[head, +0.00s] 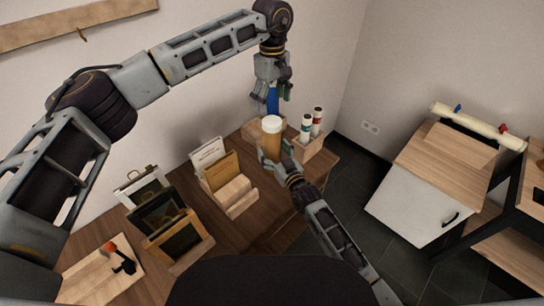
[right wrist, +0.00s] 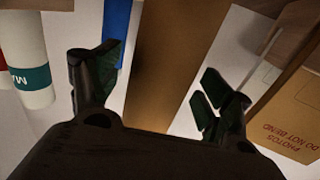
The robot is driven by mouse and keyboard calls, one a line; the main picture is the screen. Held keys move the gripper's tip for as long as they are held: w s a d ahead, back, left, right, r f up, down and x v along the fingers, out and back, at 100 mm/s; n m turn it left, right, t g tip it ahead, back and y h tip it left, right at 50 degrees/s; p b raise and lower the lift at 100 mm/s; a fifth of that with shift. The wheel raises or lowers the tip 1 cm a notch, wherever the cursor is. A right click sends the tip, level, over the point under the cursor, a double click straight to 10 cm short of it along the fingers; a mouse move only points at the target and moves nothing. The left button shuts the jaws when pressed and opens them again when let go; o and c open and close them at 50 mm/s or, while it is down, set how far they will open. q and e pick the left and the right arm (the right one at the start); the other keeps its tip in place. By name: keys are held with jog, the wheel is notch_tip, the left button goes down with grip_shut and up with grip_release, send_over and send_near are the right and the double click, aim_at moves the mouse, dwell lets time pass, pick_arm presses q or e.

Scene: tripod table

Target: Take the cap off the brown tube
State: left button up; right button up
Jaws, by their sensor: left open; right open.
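The brown tube (head: 272,147) stands upright on the table with its white cap (head: 271,124) on top. My right gripper (head: 275,160) is open low on the tube. In the right wrist view the brown tube (right wrist: 158,65) rises between the spread fingers of my right gripper (right wrist: 155,80), with gaps visible on both sides. The cap is outside that view. My left gripper (head: 273,92) is open and points down above and slightly behind the cap, apart from it. A blue tube (head: 273,103) shows between and below its fingers, apparently behind them.
White tubes with dark caps (head: 306,126) stand in a wooden holder (head: 310,149) just right of the brown tube. A wooden rack with envelopes (head: 223,172) and several frames (head: 160,213) stand to the left. A cabinet (head: 412,205) is at the right, across open floor.

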jog(key=shift+w+a, duration=0.25)
jog(key=shift+w, duration=0.2)
